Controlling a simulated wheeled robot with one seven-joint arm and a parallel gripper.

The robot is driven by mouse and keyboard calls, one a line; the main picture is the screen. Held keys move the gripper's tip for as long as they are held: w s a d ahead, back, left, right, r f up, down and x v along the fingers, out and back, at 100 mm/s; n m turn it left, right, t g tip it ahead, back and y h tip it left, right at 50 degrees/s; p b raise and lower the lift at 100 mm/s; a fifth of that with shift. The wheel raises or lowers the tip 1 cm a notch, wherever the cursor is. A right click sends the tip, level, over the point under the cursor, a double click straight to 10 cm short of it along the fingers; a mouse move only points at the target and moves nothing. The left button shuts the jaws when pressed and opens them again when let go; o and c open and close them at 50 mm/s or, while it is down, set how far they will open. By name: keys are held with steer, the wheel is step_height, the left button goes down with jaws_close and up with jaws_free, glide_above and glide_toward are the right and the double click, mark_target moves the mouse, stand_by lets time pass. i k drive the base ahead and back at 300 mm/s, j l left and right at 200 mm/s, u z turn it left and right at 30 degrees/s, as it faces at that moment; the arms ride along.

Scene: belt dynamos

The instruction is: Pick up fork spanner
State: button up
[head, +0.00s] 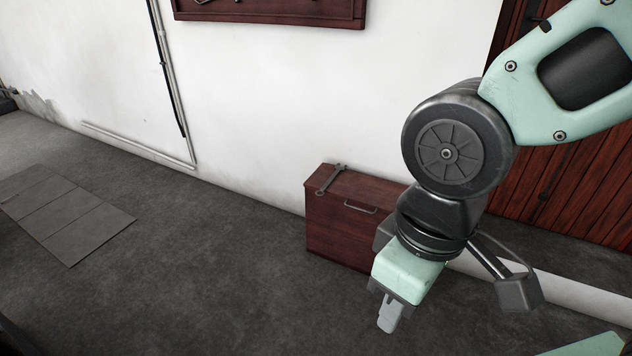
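The fork spanner (329,181) is a grey metal tool. It lies flat on the left part of the top of a dark red-brown wooden box (335,228), which stands on the floor against the white wall. My gripper (388,322) hangs down in front of the box, to the right of and lower in the picture than the spanner, and apart from it. Its fingers show only as a small pale shape from the side, so I cannot tell whether they are open or shut. My arm hides the right part of the box.
A red wooden door (560,190) is at the right. A dark red board (270,10) hangs on the wall above. Pipes (172,90) run down the wall. Flat grey panels (65,215) lie on the left floor. The middle floor is clear.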

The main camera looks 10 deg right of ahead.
mark_target(338, 169)
steer(key=i+j+z, duration=0.25)
steer(key=i+j+u, duration=0.1)
steer(key=u, duration=0.65)
steer(key=i, duration=2)
steer(key=i+z, duration=0.35)
steer(key=i+j+z, duration=0.2)
steer(key=z, duration=0.15)
steer(key=i, duration=0.1)
